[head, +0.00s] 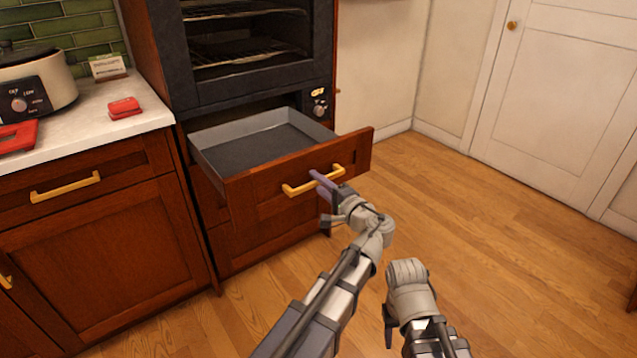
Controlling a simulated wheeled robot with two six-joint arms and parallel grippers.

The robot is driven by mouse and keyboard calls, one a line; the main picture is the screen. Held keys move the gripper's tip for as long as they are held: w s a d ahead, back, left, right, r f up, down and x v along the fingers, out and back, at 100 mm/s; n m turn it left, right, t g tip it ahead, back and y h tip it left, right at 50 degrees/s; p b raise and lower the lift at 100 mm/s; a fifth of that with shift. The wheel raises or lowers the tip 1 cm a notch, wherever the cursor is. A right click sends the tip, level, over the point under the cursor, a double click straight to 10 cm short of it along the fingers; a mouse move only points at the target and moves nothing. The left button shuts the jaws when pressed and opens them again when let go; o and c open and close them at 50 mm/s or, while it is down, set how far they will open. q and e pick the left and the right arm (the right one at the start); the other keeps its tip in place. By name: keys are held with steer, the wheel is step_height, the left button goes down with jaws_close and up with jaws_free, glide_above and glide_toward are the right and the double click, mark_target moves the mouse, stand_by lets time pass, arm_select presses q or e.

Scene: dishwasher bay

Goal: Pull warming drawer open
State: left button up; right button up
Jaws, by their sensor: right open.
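The warming drawer (256,199) has a reddish wood front and sits below the oven. It is pulled well out, and its grey metal tray (262,140) shows empty. A brass bar handle (292,189) is on its front. My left gripper (322,184) is at the right half of the handle, its purple-grey fingers across the bar, and looks shut on it; part of the grip is hidden. My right gripper (389,326) hangs low in front, apart from the drawer and empty, with its fingers partly hidden by its wrist.
The oven (250,45) above has its racks showing. On the left, a counter (95,125) holds a slow cooker (35,85), red items and a small card. A lower cabinet (105,240) stands beside the drawer. The wooden floor (500,250) on the right is clear up to a white door (560,90).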

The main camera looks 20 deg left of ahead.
arm_select(q)
steer(key=o, duration=0.3)
